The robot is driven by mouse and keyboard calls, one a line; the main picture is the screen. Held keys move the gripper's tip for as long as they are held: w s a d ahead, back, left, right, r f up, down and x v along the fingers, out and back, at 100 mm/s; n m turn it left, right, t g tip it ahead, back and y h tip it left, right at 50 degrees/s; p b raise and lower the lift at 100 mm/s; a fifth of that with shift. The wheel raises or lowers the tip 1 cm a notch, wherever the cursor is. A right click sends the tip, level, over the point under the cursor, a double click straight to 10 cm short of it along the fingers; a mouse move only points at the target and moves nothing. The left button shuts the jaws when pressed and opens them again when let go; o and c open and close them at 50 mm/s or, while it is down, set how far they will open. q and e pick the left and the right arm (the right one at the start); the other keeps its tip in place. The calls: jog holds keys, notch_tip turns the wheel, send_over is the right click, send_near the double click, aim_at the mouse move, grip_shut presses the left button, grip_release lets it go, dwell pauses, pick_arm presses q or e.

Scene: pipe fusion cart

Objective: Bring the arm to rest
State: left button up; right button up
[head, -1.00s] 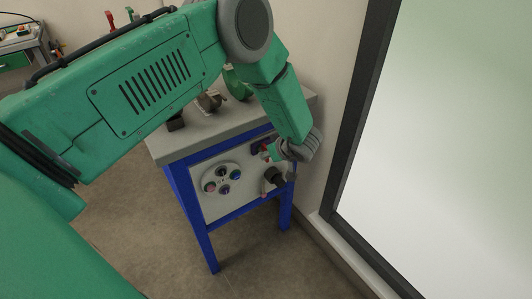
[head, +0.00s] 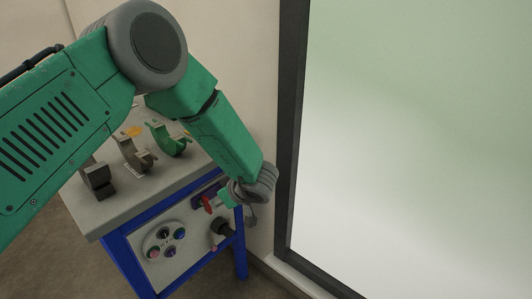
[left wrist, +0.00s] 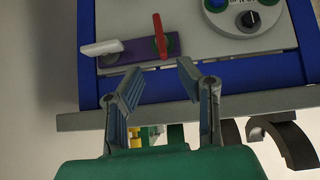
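My left arm comes in from the left in the head view and reaches over the cart (head: 165,199) to its front panel. My left gripper (left wrist: 163,76) is open and empty in the left wrist view, its two fingers spread just short of the panel. Ahead of it is a purple plate (left wrist: 140,55) with a red lever (left wrist: 160,36) and a white lever (left wrist: 101,47). The red lever also shows beside my wrist in the head view (head: 207,204). The wrist partly hides the purple plate there. My right gripper is not in view.
Curved clamp pieces, one green (head: 168,140) and one grey (head: 135,153), stand on the cart top beneath my arm. A round button cluster (head: 164,244) and a black knob (head: 221,227) are on the front panel. A wall and a dark-framed glass pane (head: 400,150) are close on the right.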

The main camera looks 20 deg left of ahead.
pick_arm(q)
jog(key=shift+s+f, duration=0.1)
jog(key=s+f+m+t+h, duration=0.2)
jog(key=s+f+m+h, duration=0.2)
jog(key=s+f+m, duration=0.75)
jog(key=s+d+m+g+h, duration=0.2)
jog(key=s+m+g+h, duration=0.1)
jog(key=s, duration=2.1)
jog(key=shift+s+f+g+h, duration=0.3)
jog(key=shift+g+h, duration=0.3)
jog(key=shift+g, duration=0.5)
jog(key=shift+w, duration=0.2)
